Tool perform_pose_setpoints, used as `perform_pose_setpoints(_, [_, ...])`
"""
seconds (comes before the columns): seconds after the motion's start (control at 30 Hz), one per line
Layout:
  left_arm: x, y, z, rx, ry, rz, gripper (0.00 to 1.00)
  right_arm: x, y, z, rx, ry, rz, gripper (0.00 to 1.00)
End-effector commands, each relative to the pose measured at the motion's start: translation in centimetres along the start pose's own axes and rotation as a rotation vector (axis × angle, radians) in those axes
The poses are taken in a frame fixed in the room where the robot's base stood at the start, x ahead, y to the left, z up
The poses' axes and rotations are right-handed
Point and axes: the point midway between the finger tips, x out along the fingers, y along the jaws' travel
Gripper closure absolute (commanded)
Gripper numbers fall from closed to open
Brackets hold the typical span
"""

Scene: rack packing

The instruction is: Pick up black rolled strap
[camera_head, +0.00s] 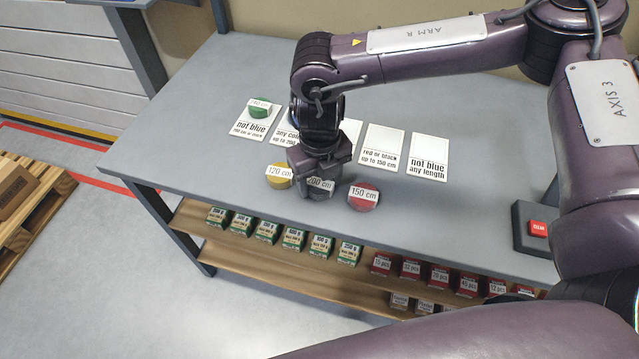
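A rolled strap labelled 200 cm (320,184) sits near the table's front edge, between a yellow rolled strap labelled 120 cm (279,175) and a red one labelled 150 cm (363,196). My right gripper (318,188) points down right over the 200 cm strap, with its fingers around it. The gripper hides most of this strap, so its black colour hardly shows apart from the dark fingers. Whether the fingers press on it cannot be made out. My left gripper is out of view.
A green rolled strap labelled 140 cm (260,108) lies on the leftmost card (252,127). More rule cards, such as "not blue any length" (429,157), lie in a row behind. A red button box (538,228) is at right. Boxes fill the shelf (265,262) below.

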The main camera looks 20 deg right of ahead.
Motion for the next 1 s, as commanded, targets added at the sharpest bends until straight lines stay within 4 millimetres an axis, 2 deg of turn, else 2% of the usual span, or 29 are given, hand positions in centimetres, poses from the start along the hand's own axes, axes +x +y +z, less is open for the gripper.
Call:
perform_pose_setpoints(0.03, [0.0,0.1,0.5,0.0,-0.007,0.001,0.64,0.0,0.0,0.0,0.0,0.0,0.0,0.51])
perform_pose_setpoints(0.2, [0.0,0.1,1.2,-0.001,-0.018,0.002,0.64,0.0,0.0,0.0,0.0,0.0,0.0,0.73])
perform_pose_setpoints(0.47, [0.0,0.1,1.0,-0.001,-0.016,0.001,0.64,-0.1,0.0,0.0,0.0,-0.001,0.0,0.74])
perform_pose_setpoints(0.63, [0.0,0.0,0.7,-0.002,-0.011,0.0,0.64,-1.1,0.0,0.1,0.0,-0.002,0.0,0.74])
perform_pose_setpoints(0.77, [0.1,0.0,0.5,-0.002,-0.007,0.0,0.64,-3.0,0.0,0.1,0.0,-0.004,0.001,0.74])
perform_pose_setpoints(0.87, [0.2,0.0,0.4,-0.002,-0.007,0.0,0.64,-5.3,0.0,0.1,0.0,-0.005,0.001,0.74])
perform_pose_setpoints(1.0, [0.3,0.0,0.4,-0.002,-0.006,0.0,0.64,-9.5,0.0,0.1,0.0,-0.007,0.002,0.74])
